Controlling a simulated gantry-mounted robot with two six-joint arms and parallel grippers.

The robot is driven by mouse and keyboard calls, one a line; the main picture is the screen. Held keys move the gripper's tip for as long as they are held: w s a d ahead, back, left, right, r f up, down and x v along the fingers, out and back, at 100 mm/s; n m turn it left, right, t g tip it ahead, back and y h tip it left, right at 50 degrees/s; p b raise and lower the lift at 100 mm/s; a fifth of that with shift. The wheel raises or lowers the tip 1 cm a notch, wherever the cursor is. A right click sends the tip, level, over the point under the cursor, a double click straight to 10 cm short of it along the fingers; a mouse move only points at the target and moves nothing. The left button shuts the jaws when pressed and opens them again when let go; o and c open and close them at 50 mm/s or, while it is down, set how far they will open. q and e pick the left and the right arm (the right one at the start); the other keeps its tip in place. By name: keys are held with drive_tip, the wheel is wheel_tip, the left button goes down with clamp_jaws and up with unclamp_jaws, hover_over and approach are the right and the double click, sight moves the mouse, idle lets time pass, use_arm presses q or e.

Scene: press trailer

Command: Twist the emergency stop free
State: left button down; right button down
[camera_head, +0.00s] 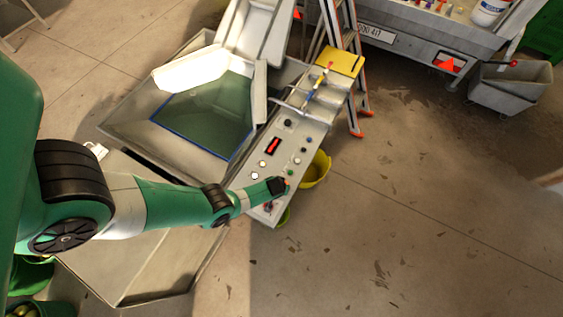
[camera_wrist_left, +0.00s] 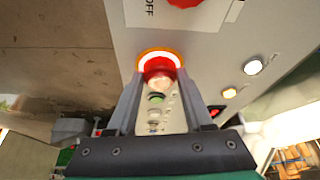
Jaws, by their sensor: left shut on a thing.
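The emergency stop (camera_wrist_left: 160,66) is a red knob with a glowing orange-yellow ring, seen in the left wrist view between my fingers. My left gripper (camera_wrist_left: 160,82) is shut on it, one finger on each side. In the head view my left gripper (camera_head: 283,185) reaches the lower part of the grey control panel (camera_head: 251,190) and mostly hides the knob. My right gripper is in neither view.
A red switch (camera_wrist_left: 186,2) beside an OFF label sits close to the stop. Lit white buttons (camera_wrist_left: 253,67) are near my fingers. A yellow bucket (camera_head: 318,170) stands beside the panel, and a ladder (camera_head: 350,100) beyond. The floor at right is open.

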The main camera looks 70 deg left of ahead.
use_arm(q)
drive_tip(key=m, duration=0.1)
drive_tip(key=m+t+h, duration=0.1)
drive_tip(key=m, duration=0.1)
drive_tip(key=shift+s+a+m, duration=0.15)
drive_tip(key=shift+m, duration=0.15)
drive_tip(key=shift+a+m+t+h, duration=0.1)
drive_tip(key=shift+m+t+h, duration=0.4)
drive_tip(key=shift+m, duration=1.4)
drive_tip(key=shift+c, duration=1.5)
unclamp_jaws()
